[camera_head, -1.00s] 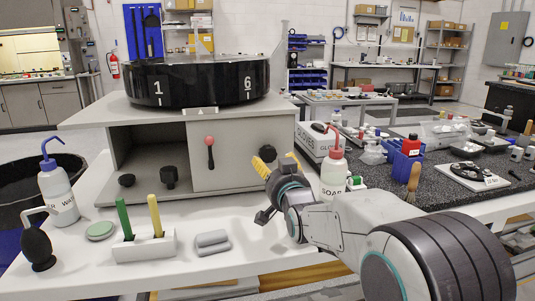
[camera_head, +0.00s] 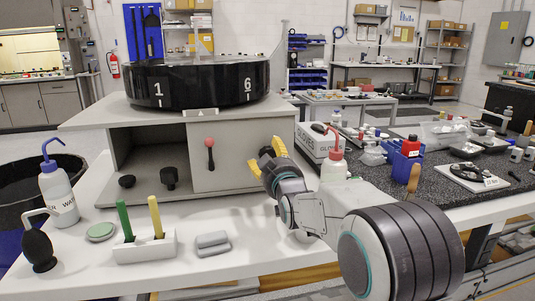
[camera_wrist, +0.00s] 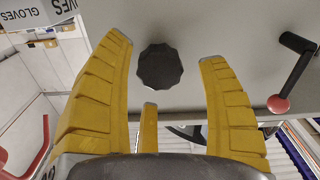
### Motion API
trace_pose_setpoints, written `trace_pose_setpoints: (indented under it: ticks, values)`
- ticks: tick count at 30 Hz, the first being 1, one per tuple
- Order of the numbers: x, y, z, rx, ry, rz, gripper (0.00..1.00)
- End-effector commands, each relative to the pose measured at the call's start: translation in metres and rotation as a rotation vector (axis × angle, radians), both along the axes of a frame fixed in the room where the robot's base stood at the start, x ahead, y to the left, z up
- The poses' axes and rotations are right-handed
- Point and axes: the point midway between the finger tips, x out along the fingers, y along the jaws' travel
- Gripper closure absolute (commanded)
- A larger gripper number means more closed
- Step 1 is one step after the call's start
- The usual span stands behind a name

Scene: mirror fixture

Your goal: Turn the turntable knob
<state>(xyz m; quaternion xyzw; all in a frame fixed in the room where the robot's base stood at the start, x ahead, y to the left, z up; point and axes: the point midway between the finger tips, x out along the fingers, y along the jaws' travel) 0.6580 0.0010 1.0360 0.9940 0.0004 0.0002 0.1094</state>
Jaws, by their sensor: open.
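A black scalloped knob (camera_wrist: 160,67) on a grey panel shows in the wrist view. My gripper (camera_wrist: 166,48) is open, its yellow fingers spread on either side of the knob with gaps on both sides. I cannot tell how far the fingertips reach past it. In the head view my gripper (camera_head: 267,157) is at the right part of the cabinet front and hides this knob. The black turntable drum (camera_head: 200,85), numbered 1 and 6, sits on top of the grey cabinet (camera_head: 235,130).
A red-balled lever (camera_head: 209,152) is on the panel left of my gripper; it also shows in the wrist view (camera_wrist: 292,75). A glove box (camera_head: 316,142) is to the right.

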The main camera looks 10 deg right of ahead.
Motion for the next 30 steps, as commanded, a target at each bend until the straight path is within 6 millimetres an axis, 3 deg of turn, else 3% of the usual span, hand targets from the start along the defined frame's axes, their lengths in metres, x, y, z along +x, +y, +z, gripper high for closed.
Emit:
trace_pose_setpoints:
  ticks: [9,22,30]
  values:
    - [0.026,0.0,0.0,0.001,0.0,0.0,0.32]
    - [0.03,0.0,0.0,0.001,0.001,0.0,0.3]
    - [0.03,0.0,0.0,0.001,0.0,0.0,0.54]
